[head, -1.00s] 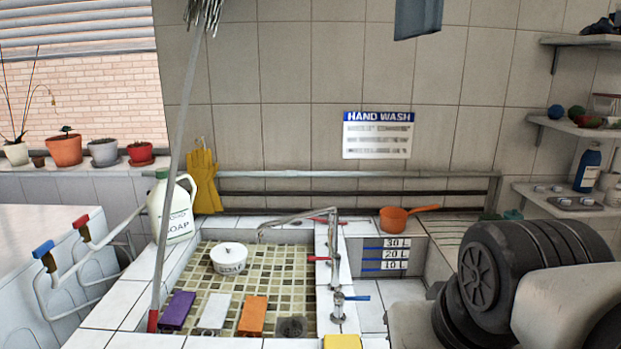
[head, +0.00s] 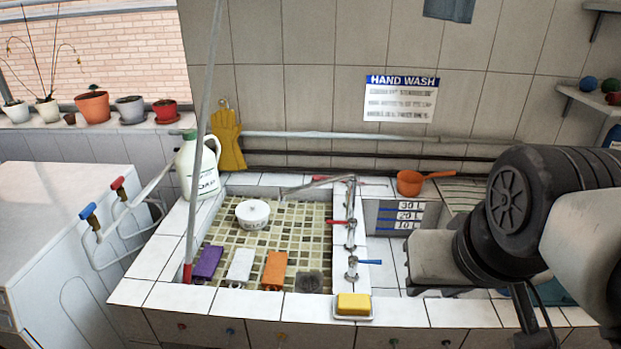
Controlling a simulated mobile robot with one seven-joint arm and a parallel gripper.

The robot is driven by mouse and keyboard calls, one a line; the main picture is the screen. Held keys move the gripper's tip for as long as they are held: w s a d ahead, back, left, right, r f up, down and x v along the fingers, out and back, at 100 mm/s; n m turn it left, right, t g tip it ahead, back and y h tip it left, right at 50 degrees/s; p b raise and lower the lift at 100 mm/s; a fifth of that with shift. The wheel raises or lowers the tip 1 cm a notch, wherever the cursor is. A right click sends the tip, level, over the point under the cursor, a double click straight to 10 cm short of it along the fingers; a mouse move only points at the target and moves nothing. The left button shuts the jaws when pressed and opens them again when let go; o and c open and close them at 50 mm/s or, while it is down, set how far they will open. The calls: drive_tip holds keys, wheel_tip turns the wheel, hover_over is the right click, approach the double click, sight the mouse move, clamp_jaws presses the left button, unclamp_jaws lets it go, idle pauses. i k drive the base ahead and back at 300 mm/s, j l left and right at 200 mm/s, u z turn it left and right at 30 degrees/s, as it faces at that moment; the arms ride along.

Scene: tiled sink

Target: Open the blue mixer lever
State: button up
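A blue lever (head: 370,262) sticks out to the right from a chrome fitting (head: 351,270) at the near end of the mixer pipe, on the sink's right rim. A red lever (head: 338,222) points left farther back on the same pipe. The spout (head: 315,184) reaches left over the tiled basin. A second blue handle (head: 88,210) stands on a bent pipe at the far left. My arm fills the right side, with its grey block-shaped end part to the right of the blue mixer lever and apart from it. I see no gripper fingers.
A yellow sponge (head: 353,304) lies on the near rim. Purple (head: 208,262), white (head: 240,266) and orange (head: 275,270) blocks and a white pot (head: 252,213) are in the basin. An orange ladle (head: 412,182) stands behind. A soap jug (head: 197,165) and slanted pole (head: 204,120) are at left.

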sight(353, 261)
drive_tip(key=j+u, duration=0.2)
drive_tip(key=j, duration=0.15)
drive_tip(key=i+j+u, duration=0.25)
drive_tip(key=j+z, duration=0.1)
drive_tip(key=j, duration=0.3)
drive_tip(key=k+j+z, duration=0.1)
drive_tip(key=j+z, duration=0.35)
drive_tip(key=z, duration=0.2)
drive_tip(key=l+z, duration=0.1)
drive_tip(key=z, duration=0.3)
drive_tip(key=i+l+u, duration=0.2)
drive_tip(key=i+l, duration=0.05)
drive_tip(key=l, duration=0.05)
